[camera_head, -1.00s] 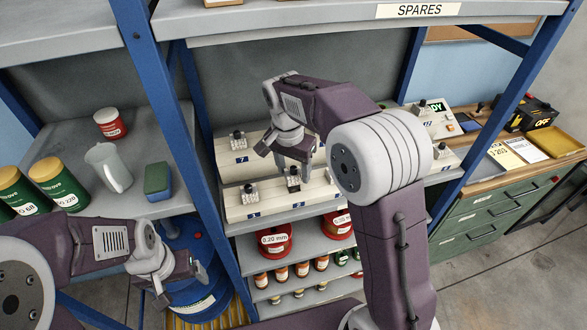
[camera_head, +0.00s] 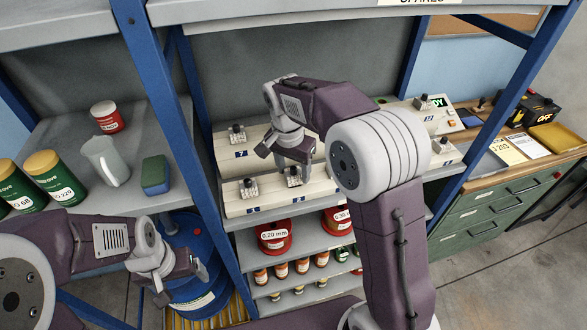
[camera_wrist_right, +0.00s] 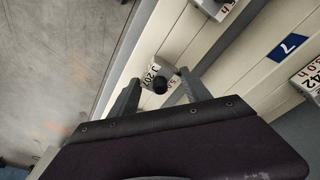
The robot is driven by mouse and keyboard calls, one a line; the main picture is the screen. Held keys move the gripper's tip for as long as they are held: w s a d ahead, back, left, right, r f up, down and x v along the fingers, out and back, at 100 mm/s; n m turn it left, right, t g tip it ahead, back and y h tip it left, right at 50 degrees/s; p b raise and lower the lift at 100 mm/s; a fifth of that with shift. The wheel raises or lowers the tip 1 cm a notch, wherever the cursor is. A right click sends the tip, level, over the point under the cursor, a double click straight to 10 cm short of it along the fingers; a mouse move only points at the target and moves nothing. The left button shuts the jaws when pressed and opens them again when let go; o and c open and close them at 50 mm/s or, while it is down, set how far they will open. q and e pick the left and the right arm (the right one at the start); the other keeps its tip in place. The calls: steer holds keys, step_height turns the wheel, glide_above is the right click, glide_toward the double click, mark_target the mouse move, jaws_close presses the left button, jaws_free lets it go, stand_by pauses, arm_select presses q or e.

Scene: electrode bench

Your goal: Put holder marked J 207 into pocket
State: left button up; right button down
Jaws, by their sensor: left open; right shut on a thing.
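The small grey holder with a white label reading J 207 (camera_wrist_right: 159,72) and a black knob is between the fingers of my right gripper (camera_wrist_right: 158,94) in the wrist view. In the head view my right gripper (camera_head: 284,157) points down over the front cream rack (camera_head: 270,207), shut on the holder (camera_head: 293,177). The holder is at the rack's top; whether it is seated in a pocket or just above one, I cannot tell. My left gripper (camera_head: 182,276) is open and empty, low at the left, away from the rack.
Another holder (camera_head: 249,187) stands to the left on the front rack. The back rack (camera_head: 228,160) carries a holder (camera_head: 236,134) and a blue 7 label. Blue shelf posts (camera_head: 160,100) flank the racks. Red spools (camera_head: 273,238) sit on the shelf below.

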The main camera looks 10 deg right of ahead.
steer(key=shift+f, duration=0.4)
steer(key=shift+c, duration=2.1)
jaws_free()
steer(key=r, duration=0.6)
steer(key=s+a+r, duration=0.1)
steer(key=r, duration=0.2)
